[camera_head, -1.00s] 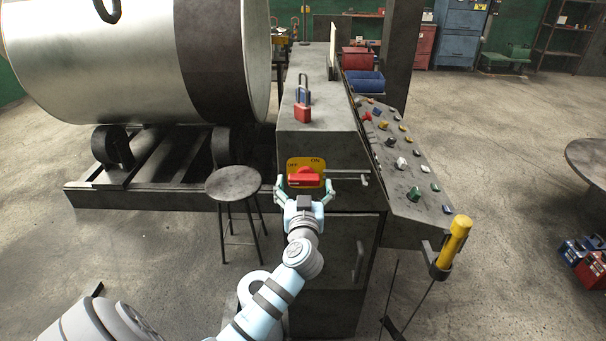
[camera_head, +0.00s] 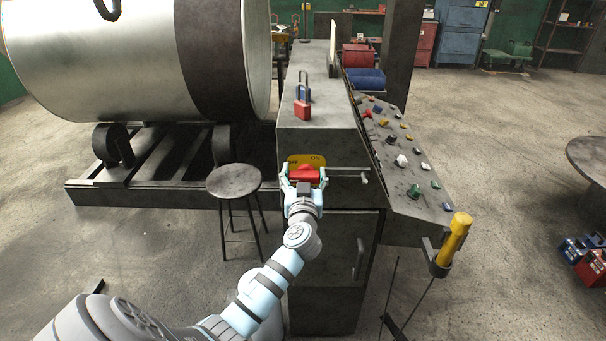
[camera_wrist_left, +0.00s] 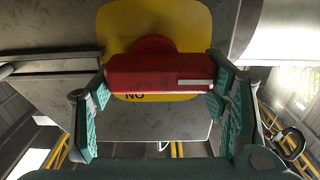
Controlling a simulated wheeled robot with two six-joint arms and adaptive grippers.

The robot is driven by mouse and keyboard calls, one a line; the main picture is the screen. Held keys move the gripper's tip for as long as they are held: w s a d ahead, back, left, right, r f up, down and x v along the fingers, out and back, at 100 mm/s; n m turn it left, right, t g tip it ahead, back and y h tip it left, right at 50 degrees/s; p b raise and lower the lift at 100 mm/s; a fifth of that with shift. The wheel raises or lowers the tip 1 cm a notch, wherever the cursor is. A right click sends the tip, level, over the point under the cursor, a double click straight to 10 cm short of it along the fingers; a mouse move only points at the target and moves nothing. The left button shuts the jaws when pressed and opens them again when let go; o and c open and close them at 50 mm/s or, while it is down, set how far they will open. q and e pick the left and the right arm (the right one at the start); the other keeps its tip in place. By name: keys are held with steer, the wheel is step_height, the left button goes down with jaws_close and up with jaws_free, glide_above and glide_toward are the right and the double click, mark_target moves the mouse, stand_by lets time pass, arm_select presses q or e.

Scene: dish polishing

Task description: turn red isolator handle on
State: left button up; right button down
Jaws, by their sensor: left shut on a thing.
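The red isolator handle (camera_head: 304,174) sits on a yellow plate (camera_head: 316,160) on the front of the grey cabinet. The plate reads ON at its upper right; its left lettering is mostly covered by the gripper. My left gripper (camera_head: 304,180) is shut on the red handle, one finger at each end. In the left wrist view the handle (camera_wrist_left: 158,72) lies lengthwise across the picture between the two green-padded fingers (camera_wrist_left: 160,95). The plate (camera_wrist_left: 115,25) appears upside down behind it. My right gripper is not in view.
A red padlock (camera_head: 302,111) and a blue padlock (camera_head: 302,93) stand on the cabinet top. A sloped panel (camera_head: 408,205) with coloured buttons is at the right. A round stool (camera_head: 234,181) stands left of the cabinet. A drawer-like bar handle (camera_head: 364,178) sticks out beside the plate.

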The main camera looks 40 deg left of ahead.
arm_select(q)
steer(key=shift+f, duration=0.1)
steer(key=m, duration=0.3)
steer(key=shift+d+m, duration=0.2)
steer(key=shift+m, duration=0.2)
steer(key=m, duration=0.4)
steer(key=shift+w+d+f+m, duration=0.1)
steer(key=shift+w+d+m, duration=0.1)
steer(key=shift+m, duration=0.1)
steer(key=m+p, duration=0.1)
steer(key=m, duration=0.3)
steer(key=shift+w+d+f, duration=0.1)
steer(key=shift+f, duration=0.05)
steer(key=shift+d+f+m+p, duration=0.15)
steer(key=shift+m+p, duration=0.15)
steer(key=shift+m, duration=1.1)
steer(key=shift+f+m+p, duration=0.15)
steer(key=shift+m+p, duration=0.15)
steer(key=shift+m, duration=1.1)
steer(key=o, duration=1.1)
steer(key=shift+o, duration=0.3)
steer(key=shift+d+r, duration=0.1)
steer(key=shift+r, duration=0.2)
